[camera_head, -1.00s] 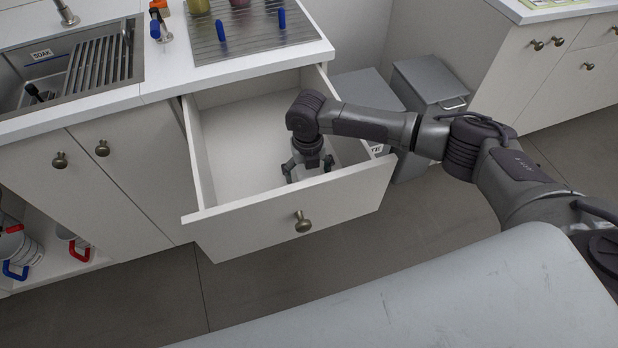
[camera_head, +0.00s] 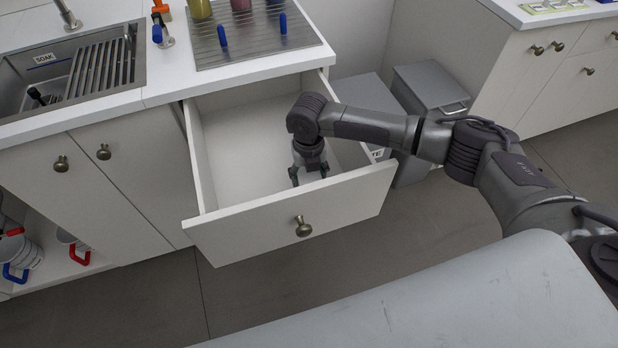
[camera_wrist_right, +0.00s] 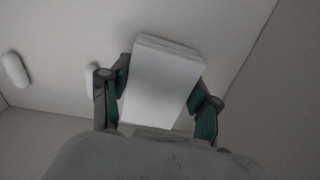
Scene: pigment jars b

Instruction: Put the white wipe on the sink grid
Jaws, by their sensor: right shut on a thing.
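The white wipe (camera_wrist_right: 163,85) is a folded, layered white block between the fingers of my right gripper (camera_wrist_right: 160,98) in the right wrist view. In the head view my right gripper (camera_head: 308,177) points down inside the open drawer (camera_head: 240,140), shut on the wipe; the drawer front hides the wipe there. The sink grid (camera_head: 100,68), a rack of parallel grey bars, lies over the right part of the sink at the left of the head view. My left gripper is not in view.
Two small white rounded things (camera_wrist_right: 15,70) lie at the left in the drawer in the wrist view. A ribbed drainer (camera_head: 255,35) with blue pegs and jars is on the counter above the drawer. Grey bins (camera_head: 430,85) stand right.

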